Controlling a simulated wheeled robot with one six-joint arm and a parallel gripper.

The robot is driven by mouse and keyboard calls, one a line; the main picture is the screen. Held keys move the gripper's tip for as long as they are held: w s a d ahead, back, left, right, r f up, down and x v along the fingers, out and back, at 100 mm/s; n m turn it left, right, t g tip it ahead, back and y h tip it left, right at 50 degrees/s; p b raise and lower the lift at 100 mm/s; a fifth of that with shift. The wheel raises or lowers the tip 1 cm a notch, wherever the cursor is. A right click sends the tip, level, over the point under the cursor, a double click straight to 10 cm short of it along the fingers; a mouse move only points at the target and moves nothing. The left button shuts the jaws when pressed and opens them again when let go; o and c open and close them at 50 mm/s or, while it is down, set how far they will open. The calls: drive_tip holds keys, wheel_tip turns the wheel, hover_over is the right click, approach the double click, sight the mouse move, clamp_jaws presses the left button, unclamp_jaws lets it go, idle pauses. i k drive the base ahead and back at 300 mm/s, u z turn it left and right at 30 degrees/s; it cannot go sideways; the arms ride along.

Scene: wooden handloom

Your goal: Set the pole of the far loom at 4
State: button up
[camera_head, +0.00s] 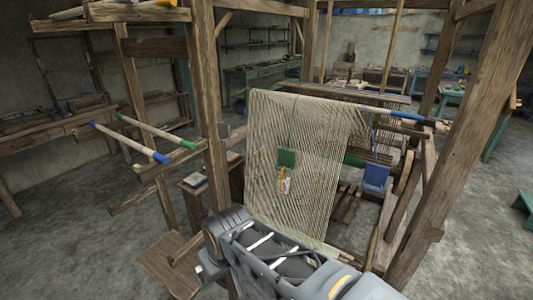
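A wooden handloom (212,115) fills the middle, with a pale woven sheet of threads (300,150) hanging in it. At the left, a pole with blue ends (128,142) and a pole with green ends (155,131) slant side by side across a wooden frame. I cannot tell which loom is the far one, and no number marks are readable. My grey arm crosses the bottom middle; no gripper fingers show.
Upright posts, including a thick slanted one (470,130) at right, stand close to my arm. A low wooden bench (172,262) is at lower left. A blue box (376,177) hangs near the loom's right side. Bare concrete floor (75,230) lies at left.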

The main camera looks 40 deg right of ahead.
sight(372, 245)
drive_tip(key=z, duration=3.05)
drive_tip(key=k, duration=1.3)
drive_tip(key=u, duration=0.05)
drive_tip(key=i, duration=0.55)
drive_tip(key=u, duration=0.7)
drive_tip(key=i, duration=1.25)
drive_tip(key=z, duration=0.5)
